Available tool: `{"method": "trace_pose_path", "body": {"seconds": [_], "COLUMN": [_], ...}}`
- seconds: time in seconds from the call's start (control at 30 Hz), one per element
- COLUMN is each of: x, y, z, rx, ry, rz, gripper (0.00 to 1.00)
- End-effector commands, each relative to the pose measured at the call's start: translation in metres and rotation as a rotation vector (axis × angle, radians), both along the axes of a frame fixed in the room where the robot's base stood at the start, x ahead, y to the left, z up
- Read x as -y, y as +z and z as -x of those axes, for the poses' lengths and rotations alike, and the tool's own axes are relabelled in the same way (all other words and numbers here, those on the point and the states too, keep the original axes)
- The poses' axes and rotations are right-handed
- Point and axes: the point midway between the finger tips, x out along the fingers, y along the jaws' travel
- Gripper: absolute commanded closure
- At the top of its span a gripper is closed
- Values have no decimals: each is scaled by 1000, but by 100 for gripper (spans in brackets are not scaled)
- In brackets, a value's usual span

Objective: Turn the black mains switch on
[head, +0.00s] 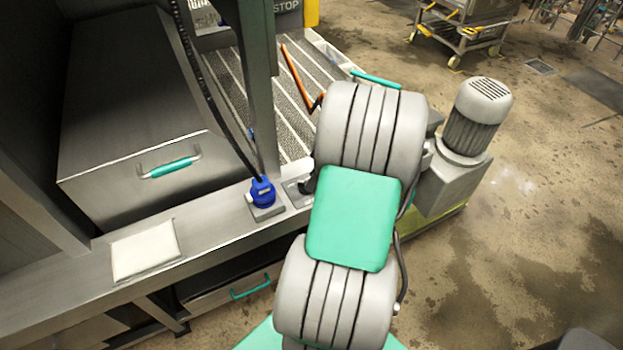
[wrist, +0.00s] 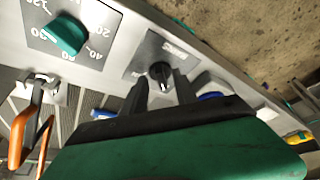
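The black mains switch (wrist: 160,74) is a small round knob with a light pointer mark, on a grey plate (wrist: 147,52) with upside-down lettering in the wrist view. My gripper (wrist: 161,82) is open, with one dark finger on each side of the switch in the picture. I cannot tell whether the fingers touch it or stop short of it. In the head view my grey and green arm hides most of the gripper. A grey plate (head: 294,194) shows beside the arm, with a dark part at its edge that I cannot identify.
A green dial (wrist: 65,34) on a numbered plate and an orange handle (wrist: 22,138) are left of the switch in the wrist view. A blue fitting with a black cable (head: 262,191) stands on the ledge. A white pad (head: 145,250) lies further left. A grey motor (head: 474,120) is at right.

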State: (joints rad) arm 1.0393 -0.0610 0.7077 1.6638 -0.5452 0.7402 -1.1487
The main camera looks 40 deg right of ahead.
Motion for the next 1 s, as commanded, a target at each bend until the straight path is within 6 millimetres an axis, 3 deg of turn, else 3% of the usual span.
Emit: {"method": "trace_pose_path", "body": {"seconds": [0.13, 0.4, 0.83, 1.0], "x": [-4, -4, -4, -4], "y": [-16, -20, -19, -19], "z": [-6, -8, -8, -8], "rx": [-1, -1, -1, -1], "ry": [1, -1, -1, 0], "rz": [-2, 1, 1, 0], "gripper": [65, 65, 100, 100]}}
